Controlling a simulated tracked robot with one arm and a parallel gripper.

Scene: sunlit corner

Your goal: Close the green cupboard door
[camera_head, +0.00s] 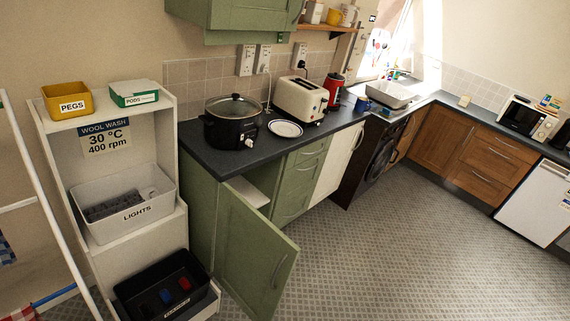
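The green cupboard door (252,252) stands wide open, swung out from the left end of the base units over the floor. It has a curved metal handle (279,271) near its free edge. Its hinge side is at the left, by the green cupboard (200,210) under the dark worktop. A pale shelf or inside surface (250,190) shows in the opening above the door; the rest of the inside is hidden behind the door. My gripper is not in view.
A white shelf unit (172,130) with a lights tray (130,222) and a black tray (165,290) stands close left of the door. A slow cooker (232,133) and toaster (300,99) sit on the worktop. The patterned floor (390,240) right of the door is clear.

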